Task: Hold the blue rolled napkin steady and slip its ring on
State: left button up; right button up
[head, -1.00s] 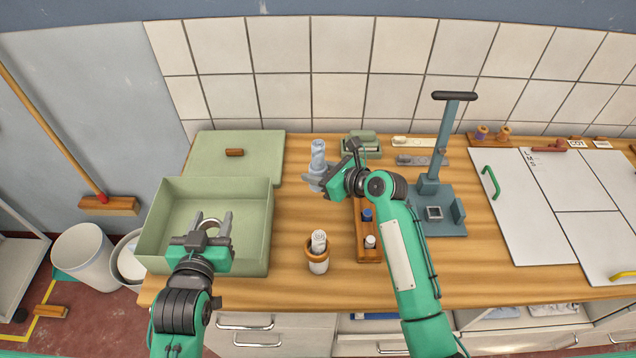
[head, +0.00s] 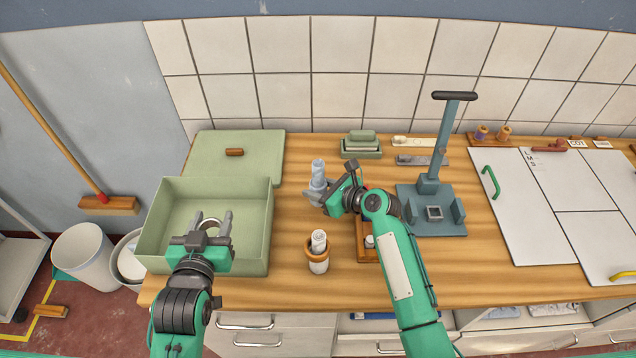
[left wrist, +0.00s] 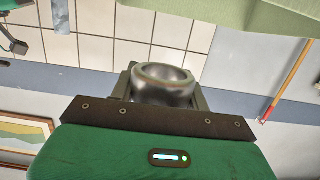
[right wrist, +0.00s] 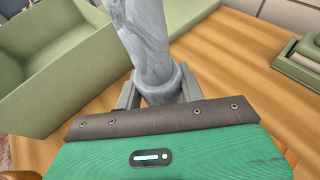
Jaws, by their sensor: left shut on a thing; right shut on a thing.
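The pale blue rolled napkin (head: 318,174) stands roughly upright in my right gripper (head: 317,195), which is shut around its lower part. It also shows in the right wrist view (right wrist: 145,40), with a wider band low down between the fingers. Whether its foot touches the table is hidden. My left gripper (head: 212,222) is shut on a shiny metal ring (left wrist: 163,86); the ring also shows in the head view (head: 209,225). The left gripper is over the green box, well left of the napkin. Ring and napkin are apart.
The open green box (head: 257,233) is under my left gripper, its lid (head: 260,160) behind. A white roll in a wooden ring (head: 317,252) stands in front of the napkin. A blue-grey press stand (head: 440,222) is to the right. Table between box and napkin is clear.

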jog(key=shift+f, duration=0.1)
jog(key=shift+f, duration=1.2)
jog(key=shift+f, duration=0.2)
jog(key=o, duration=0.8)
jog(key=shift+c, duration=0.2)
jog(key=shift+r, duration=0.1)
jog(key=shift+r+p, duration=0.25)
jog(key=shift+p, duration=0.45)
jog(key=c, duration=0.5)
